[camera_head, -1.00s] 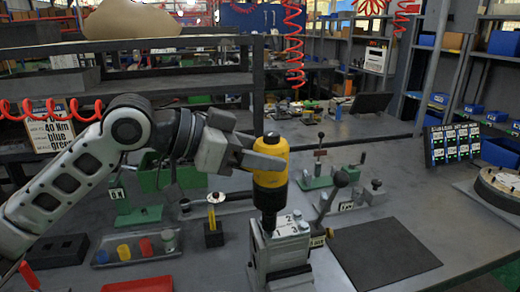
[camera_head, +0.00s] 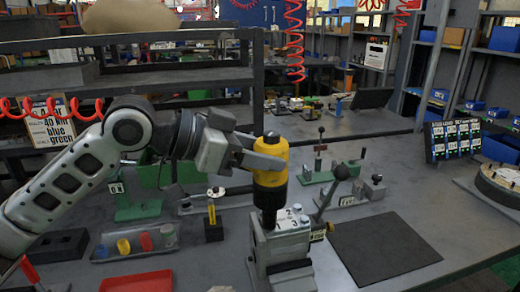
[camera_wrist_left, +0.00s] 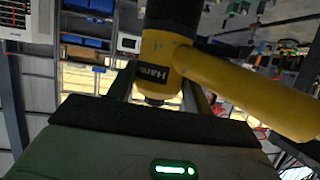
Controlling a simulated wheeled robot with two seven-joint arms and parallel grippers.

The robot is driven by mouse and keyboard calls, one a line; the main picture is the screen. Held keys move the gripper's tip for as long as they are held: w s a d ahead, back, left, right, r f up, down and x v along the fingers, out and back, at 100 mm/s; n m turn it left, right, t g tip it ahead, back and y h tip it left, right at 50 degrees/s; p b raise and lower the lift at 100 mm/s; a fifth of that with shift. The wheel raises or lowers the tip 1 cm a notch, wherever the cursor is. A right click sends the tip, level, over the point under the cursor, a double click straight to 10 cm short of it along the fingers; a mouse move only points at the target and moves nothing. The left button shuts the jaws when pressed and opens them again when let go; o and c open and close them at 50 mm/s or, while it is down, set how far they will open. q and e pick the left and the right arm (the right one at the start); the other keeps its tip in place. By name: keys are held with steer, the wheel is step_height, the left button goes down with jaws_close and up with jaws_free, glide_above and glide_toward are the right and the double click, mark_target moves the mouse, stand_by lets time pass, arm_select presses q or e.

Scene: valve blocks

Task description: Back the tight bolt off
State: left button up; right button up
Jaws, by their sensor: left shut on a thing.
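My left gripper (camera_head: 262,162) is shut on a yellow power tool (camera_head: 271,183) with a dark nose, held upright. The tool's black nose points down at the top of a grey valve block (camera_head: 282,262) numbered on its white top plate (camera_head: 289,223). The nose hides the spot below it, so I cannot tell whether it touches a bolt. In the left wrist view the yellow tool body (camera_wrist_left: 160,55) sits between the fingers, with its yellow handle (camera_wrist_left: 250,92) running to the right. My right gripper is not in view.
A black-knobbed lever (camera_head: 330,195) stands right beside the block. A dark mat (camera_head: 383,247) lies to the right. A tray with coloured sockets (camera_head: 135,243) and a red tray (camera_head: 136,282) are at left. Green fixtures (camera_head: 318,168) stand behind.

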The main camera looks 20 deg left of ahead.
arm_select(q)
steer(key=shift+r+p, duration=0.1)
steer(key=shift+p, duration=0.2)
stand_by(0.9)
steer(key=shift+f, duration=0.6)
stand_by(1.9)
steer(key=shift+s+p, duration=0.1)
steer(key=shift+p, duration=0.75)
stand_by(1.5)
steer(key=shift+r, duration=0.2)
steer(key=shift+w+r, duration=0.2)
steer(key=shift+r, duration=0.5)
steer(key=shift+s+r, duration=0.15)
steer(key=shift+r, duration=2.85)
